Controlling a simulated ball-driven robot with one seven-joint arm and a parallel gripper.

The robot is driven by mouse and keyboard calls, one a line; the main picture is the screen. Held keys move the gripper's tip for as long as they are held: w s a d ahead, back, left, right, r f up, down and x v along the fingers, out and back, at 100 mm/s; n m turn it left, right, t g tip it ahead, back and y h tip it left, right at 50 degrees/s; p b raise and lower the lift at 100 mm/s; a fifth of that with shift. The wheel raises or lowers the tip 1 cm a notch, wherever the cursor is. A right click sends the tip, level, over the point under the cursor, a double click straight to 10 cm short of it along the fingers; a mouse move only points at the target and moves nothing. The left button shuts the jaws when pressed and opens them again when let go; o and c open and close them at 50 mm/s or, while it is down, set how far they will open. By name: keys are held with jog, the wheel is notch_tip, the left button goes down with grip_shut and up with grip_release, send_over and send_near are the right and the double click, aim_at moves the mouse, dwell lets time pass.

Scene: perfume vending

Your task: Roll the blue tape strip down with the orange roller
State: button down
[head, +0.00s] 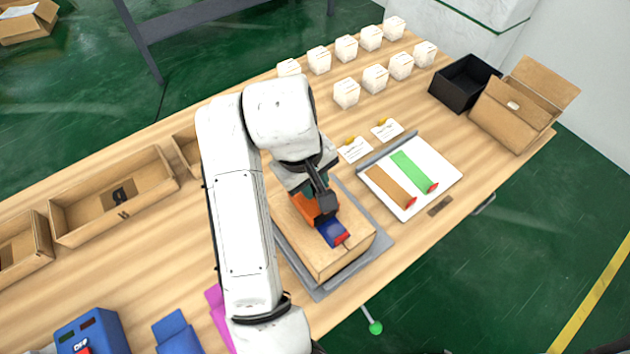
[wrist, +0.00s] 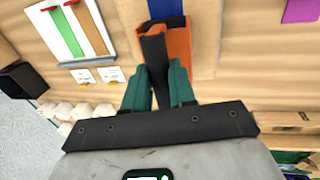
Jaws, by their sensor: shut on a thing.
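My gripper (head: 316,188) is over a closed cardboard box (head: 353,252) in the head view. In the wrist view its teal fingers (wrist: 158,88) are shut on the orange roller (wrist: 179,48), which has a dark part at its left side. The roller also shows as an orange patch (head: 304,206) in the head view, partly hidden by my gripper. The blue tape strip (head: 331,232) lies on the box top, its red end toward the near edge. Part of the strip (wrist: 166,8) shows just beyond the roller. I cannot tell whether the roller touches it.
The box stands on a grey plate (head: 310,290). A white board (head: 440,172) with a brown and a green strip is to the right. Several small white boxes (head: 346,93) stand behind. Open cartons (head: 112,195) are at left; a blue device (head: 90,330) is at front left.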

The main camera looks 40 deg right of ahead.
jog(key=shift+r, duration=0.1)
notch_tip(320, 180, up, 5)
jog(key=p, duration=0.5)
jog(key=shift+r, duration=0.95)
